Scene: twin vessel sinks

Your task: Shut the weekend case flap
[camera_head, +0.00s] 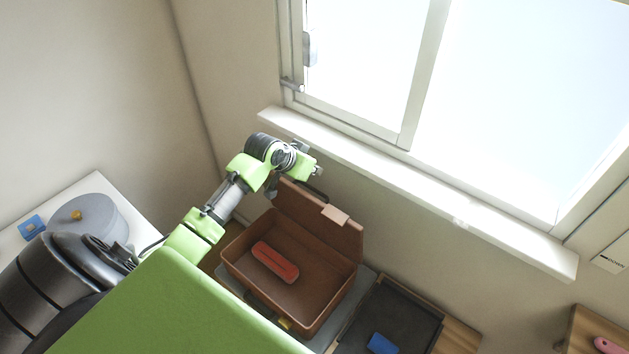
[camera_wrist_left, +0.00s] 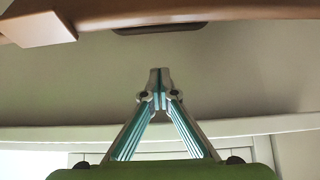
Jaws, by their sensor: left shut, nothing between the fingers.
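The brown weekend case (camera_head: 237,262) stands open below the window. Its flap (camera_head: 320,228) is raised along the back side, with a tan tab (camera_head: 336,215) on its upper edge. A red oblong item (camera_head: 275,262) lies inside. In the head view my left arm reaches over the case's left end, its wrist by the flap's upper left corner. In the left wrist view my left gripper (camera_wrist_left: 158,76) is shut and empty. The flap's brown edge (camera_wrist_left: 200,11) and a dark handle (camera_wrist_left: 160,28) show beyond the fingertips, apart from them. My right gripper is not in view.
The window sill (camera_head: 420,190) and wall are close behind the flap. A dark tray (camera_head: 400,305) with a blue item (camera_head: 382,343) is right of the case. A round grey container (camera_head: 90,218) stands on a white surface at left.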

